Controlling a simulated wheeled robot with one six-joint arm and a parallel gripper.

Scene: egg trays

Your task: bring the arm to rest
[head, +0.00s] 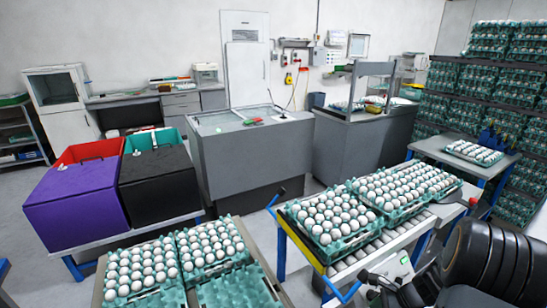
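My arm shows as a large black rounded link (490,262) at the lower right, in front of the conveyor table. Dark parts at the bottom edge, which look like my gripper (397,288), lie just left of that link. They are small and partly cut off, so I cannot tell whether the fingers are open or shut. I see no egg or tray clearly held there. The egg trays (328,257) on the roller table are just beyond and to the left of these parts.
A roller table (378,243) with blue legs carries teal trays of white eggs. More egg trays (186,262) stand on a table at the lower left. Purple and black bins (74,208) are left, a grey cabinet (250,150) is central, and stacked trays (487,92) fill the right.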

